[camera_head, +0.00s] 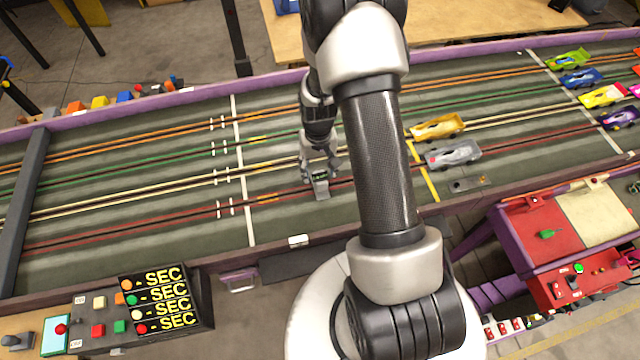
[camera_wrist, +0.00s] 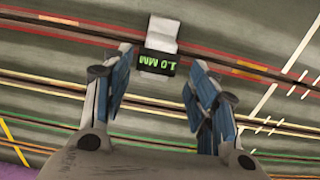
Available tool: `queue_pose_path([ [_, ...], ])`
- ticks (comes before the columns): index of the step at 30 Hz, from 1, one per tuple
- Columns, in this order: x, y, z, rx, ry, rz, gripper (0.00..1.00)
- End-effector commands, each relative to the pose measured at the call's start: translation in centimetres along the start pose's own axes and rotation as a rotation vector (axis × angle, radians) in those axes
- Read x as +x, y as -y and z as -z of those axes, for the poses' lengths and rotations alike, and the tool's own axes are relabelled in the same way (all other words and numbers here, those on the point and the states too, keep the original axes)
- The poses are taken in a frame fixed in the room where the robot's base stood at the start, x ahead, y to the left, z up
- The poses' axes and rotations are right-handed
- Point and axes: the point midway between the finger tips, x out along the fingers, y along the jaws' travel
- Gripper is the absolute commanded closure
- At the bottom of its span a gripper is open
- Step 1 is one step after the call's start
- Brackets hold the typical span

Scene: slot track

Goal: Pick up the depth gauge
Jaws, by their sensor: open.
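The depth gauge (camera_head: 320,182) is a small grey block with a dark display and green digits. It sits on the slot track near the red lane, left of my arm in the head view. In the wrist view the depth gauge (camera_wrist: 160,38) shows its display reading "1.0 MM", upside down, beyond the fingertips. My gripper (camera_head: 319,166) is just above and behind it, pointing down. In the wrist view my gripper (camera_wrist: 160,75) is open with blue-padded fingers apart, and nothing is between them. The gauge lies ahead of the gap, roughly centred. I cannot tell whether any finger touches it.
The slot track (camera_head: 120,205) has coloured lanes and a purple border. A gold car (camera_head: 437,128) and a silver car (camera_head: 452,154) stand right of my arm. A timer box (camera_head: 160,300) stands at the front left, and a red cart (camera_head: 540,235) at the right.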

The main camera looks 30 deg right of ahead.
Motion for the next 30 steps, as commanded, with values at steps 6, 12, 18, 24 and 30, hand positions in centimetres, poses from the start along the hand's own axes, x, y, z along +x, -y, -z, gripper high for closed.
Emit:
queue_pose_path([
  [6,1.3,-0.1,-0.1,0.0,0.0,0.0,0.47],
  [12,4.4,-0.4,-0.5,0.0,0.002,0.0,0.47],
  [18,5.6,-0.4,-0.4,0.0,-0.001,0.0,0.47],
  [24,5.5,-0.4,-0.4,0.0,-0.001,0.0,0.51],
  [30,5.5,-0.4,-0.4,0.0,0.0,0.0,0.64],
])
